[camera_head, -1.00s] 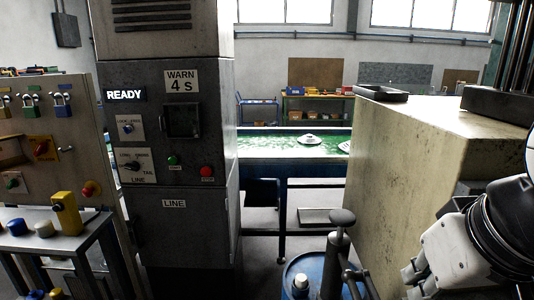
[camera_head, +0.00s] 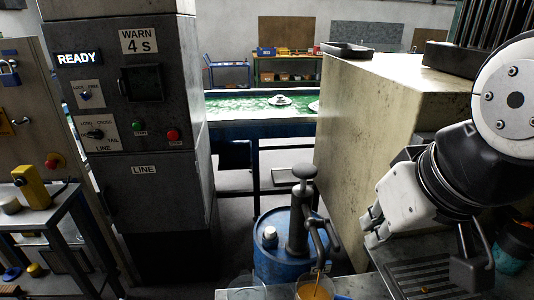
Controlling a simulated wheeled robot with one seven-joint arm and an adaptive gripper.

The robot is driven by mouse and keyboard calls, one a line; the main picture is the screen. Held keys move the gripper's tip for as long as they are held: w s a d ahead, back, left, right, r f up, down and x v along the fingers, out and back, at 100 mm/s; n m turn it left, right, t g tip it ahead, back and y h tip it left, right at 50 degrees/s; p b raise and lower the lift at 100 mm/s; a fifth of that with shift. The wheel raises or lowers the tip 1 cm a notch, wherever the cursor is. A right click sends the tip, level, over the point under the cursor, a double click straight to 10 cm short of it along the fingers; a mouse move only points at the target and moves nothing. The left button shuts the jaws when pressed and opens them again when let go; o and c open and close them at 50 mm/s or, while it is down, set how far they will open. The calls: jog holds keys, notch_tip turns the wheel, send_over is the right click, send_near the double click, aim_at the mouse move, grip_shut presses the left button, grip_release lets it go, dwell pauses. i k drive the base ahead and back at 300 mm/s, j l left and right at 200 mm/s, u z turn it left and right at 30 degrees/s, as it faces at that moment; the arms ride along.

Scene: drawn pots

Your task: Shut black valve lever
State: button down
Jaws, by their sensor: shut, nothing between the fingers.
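A dark grey pump (camera_head: 298,220) with a round knob on top stands on a blue drum (camera_head: 268,262). A curved spout (camera_head: 316,240) hangs from its right side, with a dark bar (camera_head: 334,240) beside it that may be the black valve lever; I cannot tell its setting. Below the spout, a clear container (camera_head: 313,290) holds amber liquid, and a thin amber streak shows above it. My gripper (camera_head: 370,222) is shut and empty, to the right of the pump and apart from it, pointing left and down.
A tall beige cabinet (camera_head: 365,120) stands behind my gripper. A slatted grey tray (camera_head: 425,278) lies below it, with a dark upright handle (camera_head: 488,245) at its right. Another clear container (camera_head: 245,288) stands left of the amber one. A grey control column (camera_head: 150,130) stands at left.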

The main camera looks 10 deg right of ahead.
aim_at(325, 222)
jog(key=k+l+u, duration=0.2)
jog(key=l, duration=0.2)
jog(key=l+u, duration=0.15)
jog(key=l, duration=0.25)
jog(key=k+l+u, duration=0.2)
jog(key=l, duration=0.2)
jog(key=k+l+u, duration=0.2)
jog(key=l, duration=0.15)
jog(key=k+l+u, duration=0.2)
jog(key=l, duration=0.15)
jog(key=i, duration=0.05)
